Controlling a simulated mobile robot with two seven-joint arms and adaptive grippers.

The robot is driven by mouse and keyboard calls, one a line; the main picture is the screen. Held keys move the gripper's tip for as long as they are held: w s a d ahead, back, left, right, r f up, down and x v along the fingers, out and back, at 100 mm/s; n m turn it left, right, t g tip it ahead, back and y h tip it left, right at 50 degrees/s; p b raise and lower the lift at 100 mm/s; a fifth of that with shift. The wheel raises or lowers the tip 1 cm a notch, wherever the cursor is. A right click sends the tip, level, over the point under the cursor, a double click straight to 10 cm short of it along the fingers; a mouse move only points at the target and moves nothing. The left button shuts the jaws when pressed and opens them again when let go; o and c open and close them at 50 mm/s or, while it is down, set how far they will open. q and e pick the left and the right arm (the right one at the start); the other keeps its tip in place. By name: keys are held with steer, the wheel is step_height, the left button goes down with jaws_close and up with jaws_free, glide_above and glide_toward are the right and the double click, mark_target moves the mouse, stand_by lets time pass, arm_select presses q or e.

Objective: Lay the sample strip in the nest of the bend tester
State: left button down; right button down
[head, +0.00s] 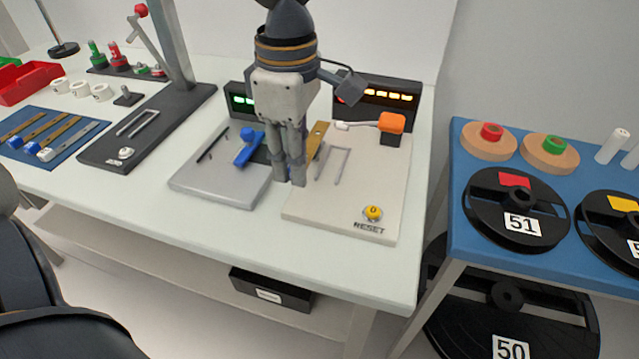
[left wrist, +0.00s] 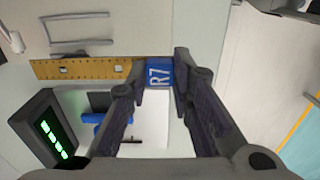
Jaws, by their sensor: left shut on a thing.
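My left gripper (head: 290,183) points down over the bench, between the grey and cream stations. It is shut on the blue end tag, marked R7 (left wrist: 159,74), of a brass-coloured sample strip (left wrist: 85,68). In the head view the strip (head: 318,136) shows partly behind the fingers. A cream station (head: 300,205) with an orange lever (head: 391,123) and a yellow RESET button (head: 373,213) has a wire-like nest outline (head: 347,165). In the left wrist view the strip lies beside a nest outline (left wrist: 78,42), roughly parallel and apart from it. I cannot tell the strip's height. My right gripper is not in view.
A grey station (head: 215,190) with a blue clamp (head: 248,148) stands left. A dark press base (head: 115,157) has another outline. A blue mat (head: 30,155) holds several strips. Numbered reels (head: 490,225) lie on the right table. A dark chair (head: 60,335) stands in front.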

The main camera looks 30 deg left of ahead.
mark_target(317, 203)
arm_select(q)
steer(key=f, duration=0.1)
steer(key=w+d+f, duration=0.1)
steer(key=w+f, duration=0.1)
steer(key=shift+w+d+f, duration=0.1)
steer(key=shift+d+f, duration=0.15)
steer(key=shift+d, duration=0.1)
steer(key=shift+w+d+f, duration=0.15)
steer(key=shift+f, duration=1.6)
steer(key=shift+f, duration=0.15)
steer(key=c, duration=1.4)
jaws_free()
step_height(317, 203, up, 12)
steer(key=shift+r, duration=0.15)
